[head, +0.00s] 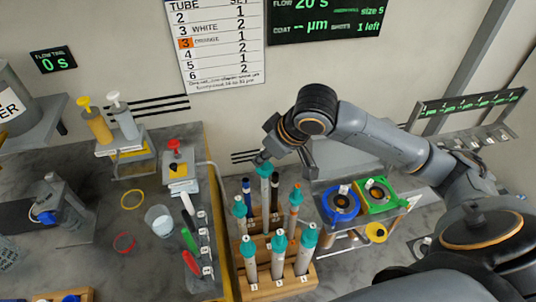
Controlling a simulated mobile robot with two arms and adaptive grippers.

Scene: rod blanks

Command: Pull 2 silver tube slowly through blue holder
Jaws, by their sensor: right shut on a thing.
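The wooden rack (285,291) holds several upright tubes, many with teal tops. A pale silver tube (265,193) with a teal top stands in its back part. My right gripper (262,158) is at the top of this tube, shut on it; the fingertips are small and partly hidden. The tube is upright and its lower end is hidden behind other tubes. The blue holder (329,207) is a ring on a stand to the right of the rack, apart from the gripper. My left gripper is not in view.
A green holder (394,207) sits beside the blue one, with a yellow piece (376,232) below. Left of the rack are a clear beaker (159,221), marker pens (190,239) and pump bottles (97,125). My right arm spans above the holders.

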